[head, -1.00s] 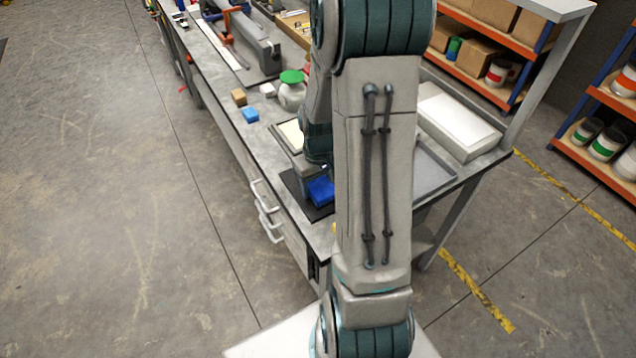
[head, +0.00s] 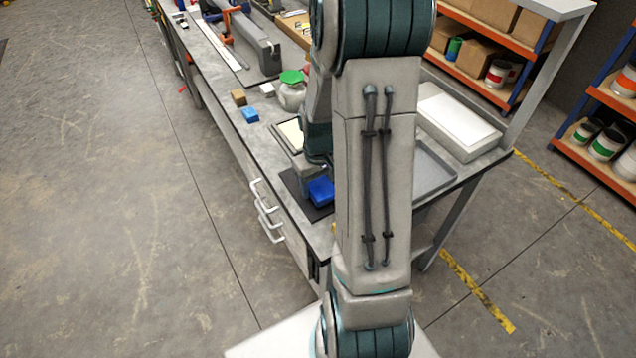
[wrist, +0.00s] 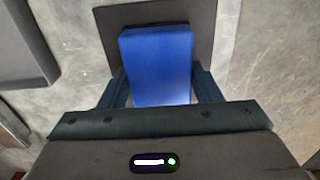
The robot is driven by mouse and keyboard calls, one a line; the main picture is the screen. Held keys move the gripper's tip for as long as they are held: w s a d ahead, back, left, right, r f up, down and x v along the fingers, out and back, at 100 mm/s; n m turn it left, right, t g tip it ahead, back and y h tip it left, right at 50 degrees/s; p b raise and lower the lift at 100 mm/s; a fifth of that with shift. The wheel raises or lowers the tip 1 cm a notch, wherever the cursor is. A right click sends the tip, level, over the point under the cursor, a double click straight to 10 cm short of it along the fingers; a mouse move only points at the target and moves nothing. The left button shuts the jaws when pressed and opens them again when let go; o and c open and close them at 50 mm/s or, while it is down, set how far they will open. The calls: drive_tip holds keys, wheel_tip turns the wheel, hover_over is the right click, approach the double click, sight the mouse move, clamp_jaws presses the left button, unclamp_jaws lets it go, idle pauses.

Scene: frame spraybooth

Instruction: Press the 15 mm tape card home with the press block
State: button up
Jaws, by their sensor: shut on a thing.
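A blue block (wrist: 157,65), which I take to be the press block, is between the two fingers of my gripper (wrist: 160,90) in the wrist view. My gripper is shut on it. The block is over a dark square mat (wrist: 204,18); I cannot tell whether it touches the mat. In the head view the block (head: 320,190) is over the dark mat (head: 292,184) near the bench's front edge, partly hidden by my arm. I cannot make out the 15 mm tape card in either view.
A cream panel in a frame (head: 290,134) lies just behind the mat. A small blue block (head: 250,115), a tan block (head: 239,97) and a green-lidded jar (head: 292,92) stand farther back on the bench. A grey tray (head: 432,172) and a white-topped box (head: 460,120) are to the right.

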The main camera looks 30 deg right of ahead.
drive_tip(key=shift+s, duration=0.1)
drive_tip(key=shift+r+p, duration=2.55)
drive_tip(key=shift+r, duration=0.95)
